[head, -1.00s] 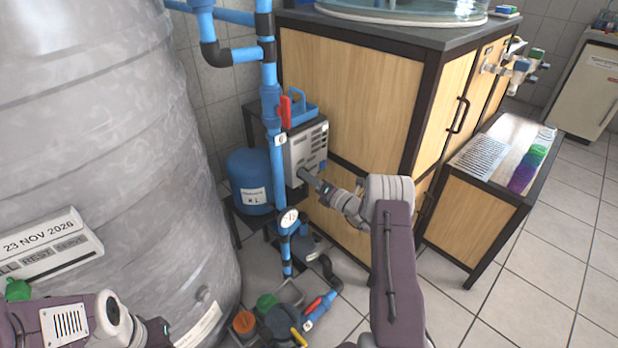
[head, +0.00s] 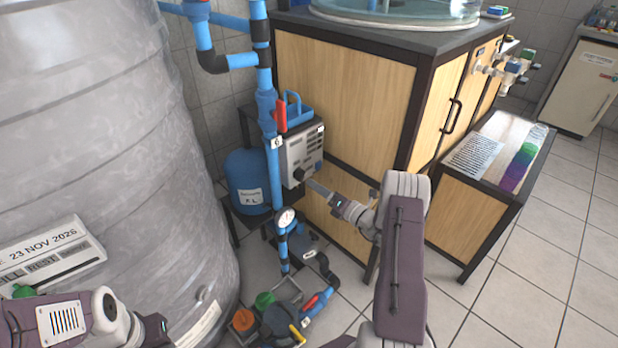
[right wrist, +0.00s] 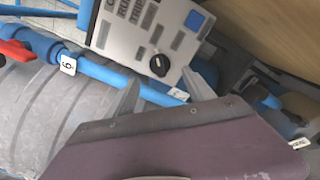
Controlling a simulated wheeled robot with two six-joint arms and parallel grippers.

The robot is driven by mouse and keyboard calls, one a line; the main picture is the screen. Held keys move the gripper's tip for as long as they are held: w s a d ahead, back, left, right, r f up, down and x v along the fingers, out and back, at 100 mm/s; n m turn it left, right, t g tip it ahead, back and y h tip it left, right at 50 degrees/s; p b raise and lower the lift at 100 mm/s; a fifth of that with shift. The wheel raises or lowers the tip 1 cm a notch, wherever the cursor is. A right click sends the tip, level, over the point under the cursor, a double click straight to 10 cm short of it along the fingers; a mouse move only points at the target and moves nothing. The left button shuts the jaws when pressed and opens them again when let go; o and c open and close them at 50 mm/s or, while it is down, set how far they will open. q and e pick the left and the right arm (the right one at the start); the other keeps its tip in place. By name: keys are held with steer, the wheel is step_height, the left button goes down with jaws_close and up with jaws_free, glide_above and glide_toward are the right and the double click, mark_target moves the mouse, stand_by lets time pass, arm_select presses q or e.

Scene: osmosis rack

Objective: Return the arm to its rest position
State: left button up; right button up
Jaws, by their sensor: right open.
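My right arm reaches in from the bottom of the head view. Its gripper (head: 314,185) is open and empty, just off the front of a grey control box (head: 303,150). The box's black knob (head: 299,174) shows just beyond the fingertips, with a small gap. In the right wrist view the two fingers (right wrist: 163,92) stand apart below the knob (right wrist: 158,65), with nothing between them. My left arm is at the lower left of the head view; its dark gripper end (head: 155,329) is partly seen, and its jaws cannot be made out.
Blue pipes with a red-handled valve (head: 281,115) and a gauge (head: 286,218) stand left of the box. A large grey tank (head: 110,140) fills the left. A wooden cabinet (head: 345,95) stands behind. Tiled floor (head: 540,270) is free at right.

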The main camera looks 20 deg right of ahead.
steer(key=shift+v, duration=1.1)
